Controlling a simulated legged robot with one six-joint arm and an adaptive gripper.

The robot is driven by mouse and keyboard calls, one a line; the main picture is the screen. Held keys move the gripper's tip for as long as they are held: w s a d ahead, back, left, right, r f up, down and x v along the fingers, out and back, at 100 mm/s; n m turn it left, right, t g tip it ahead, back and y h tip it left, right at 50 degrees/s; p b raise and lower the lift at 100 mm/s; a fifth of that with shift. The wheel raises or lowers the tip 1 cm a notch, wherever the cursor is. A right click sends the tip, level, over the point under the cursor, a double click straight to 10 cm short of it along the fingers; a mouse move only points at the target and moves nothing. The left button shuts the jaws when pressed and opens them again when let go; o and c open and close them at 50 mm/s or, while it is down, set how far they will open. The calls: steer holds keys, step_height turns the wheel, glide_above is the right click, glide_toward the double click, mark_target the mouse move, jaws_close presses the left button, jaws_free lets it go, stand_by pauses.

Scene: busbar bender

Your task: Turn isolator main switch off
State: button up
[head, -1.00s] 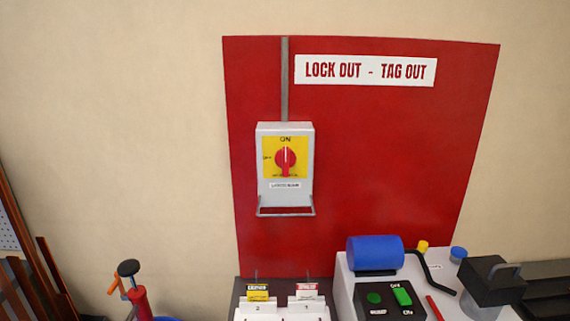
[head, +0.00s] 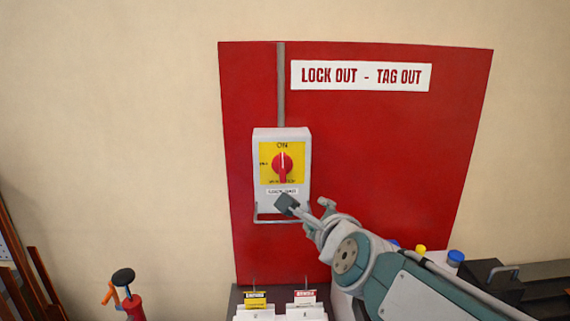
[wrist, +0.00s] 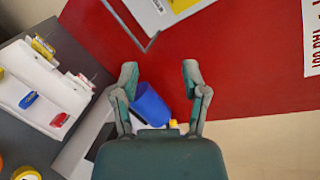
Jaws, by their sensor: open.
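The isolator main switch is a grey box (head: 260,190) on a red wall panel. Its red rotary knob (head: 282,166) sits on a yellow plate, with the white mark upright towards ON. In the wrist view only the lower part of the switch box (wrist: 150,16) shows at the top edge; the knob is out of that view. My gripper (head: 306,204) is open and empty, below and right of the knob, with one finger overlapping the box's lower edge in the head view. Both fingers also show spread in the wrist view (wrist: 160,70). Contact with the box cannot be told.
A wire bar (head: 270,220) runs below the box. Under the panel stand a white tag holder (head: 254,313) and a machine with a blue cylinder (wrist: 150,105), partly hidden by my arm in the head view. The panel around the knob is clear.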

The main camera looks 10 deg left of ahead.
mark_target(282, 164)
steer(key=w+a+r+m+t, duration=0.1)
steer(key=w+a+m, duration=0.2)
steer(key=w+m, duration=0.1)
steer(key=w+a+r+m+t+h, duration=0.1)
steer(key=w+a+m, duration=0.2)
steer(key=w, duration=0.3)
steer(key=w+a+r+m+t, duration=0.1)
steer(key=w+a+m, duration=0.2)
steer(key=w+m, duration=0.2)
steer(key=shift+w+a+r+m+h, duration=0.1)
steer(key=shift+w+a+m+h, duration=0.15)
steer(key=shift+m, duration=0.25)
jaws_close()
